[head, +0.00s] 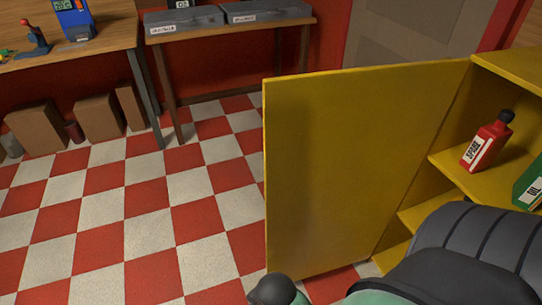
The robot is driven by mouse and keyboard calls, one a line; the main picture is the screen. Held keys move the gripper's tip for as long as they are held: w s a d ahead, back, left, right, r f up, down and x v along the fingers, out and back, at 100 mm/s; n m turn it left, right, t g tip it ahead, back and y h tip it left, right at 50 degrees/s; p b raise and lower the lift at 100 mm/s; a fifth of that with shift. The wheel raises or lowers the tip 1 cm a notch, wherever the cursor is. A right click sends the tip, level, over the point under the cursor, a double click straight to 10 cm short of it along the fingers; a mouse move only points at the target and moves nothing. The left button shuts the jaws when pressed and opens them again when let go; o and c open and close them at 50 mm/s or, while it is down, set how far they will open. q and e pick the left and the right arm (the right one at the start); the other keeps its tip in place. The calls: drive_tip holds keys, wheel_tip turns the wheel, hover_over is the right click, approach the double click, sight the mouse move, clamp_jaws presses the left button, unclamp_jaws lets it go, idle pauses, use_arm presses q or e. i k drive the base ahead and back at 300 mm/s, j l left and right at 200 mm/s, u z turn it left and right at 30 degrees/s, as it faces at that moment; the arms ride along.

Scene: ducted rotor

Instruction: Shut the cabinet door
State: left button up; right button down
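The yellow cabinet (507,184) stands at the right edge, with its front open and shelves showing. Its yellow door (350,165) stands wide open, swung out to the left of the shelves. The door's free edge is on the left, over the checkered floor, and its hinge side meets the cabinet on the right. Dark grey and green parts of my own body cover the bottom right and hide the cabinet's lower part and the door's bottom corner. Neither of my grippers shows in the head view, so I cannot see how they stand relative to the door.
A red bottle (486,143) and a green container (530,186) stand on a cabinet shelf. A wooden bench (75,49) and a table with grey cases (228,31) line the back wall, with brown boxes (38,126) below. The checkered floor left of the door is clear.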

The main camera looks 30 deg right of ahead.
sight(343, 149)
drive_tip(key=i+j+u, duration=0.4)
drive_tip(key=i+u, duration=0.15)
drive_tip(key=i, duration=0.15)
drive_tip(key=i+z, duration=0.3)
drive_tip(key=z, duration=0.15)
drive_tip(key=i+j+z, duration=0.2)
drive_tip(key=z, duration=0.25)
drive_tip(key=i+z, duration=0.15)
drive_tip(key=z, duration=0.25)
drive_tip(key=i+z, duration=0.15)
drive_tip(key=z, duration=0.25)
drive_tip(key=i+j+z, duration=0.1)
drive_tip(key=z, duration=0.3)
drive_tip(key=i+j+z, duration=0.15)
drive_tip(key=z, duration=0.3)
drive_tip(key=i+j+z, duration=0.15)
drive_tip(key=z, duration=0.25)
drive_tip(key=i+j+z, duration=0.15)
drive_tip(key=z, duration=0.25)
drive_tip(key=i+j+z, duration=0.15)
drive_tip(key=z, duration=0.2)
drive_tip(key=j+z, duration=0.4)
drive_tip(key=i+j+z, duration=0.15)
drive_tip(key=z, duration=0.25)
drive_tip(key=k+j, duration=0.1)
drive_tip(key=k, duration=0.5)
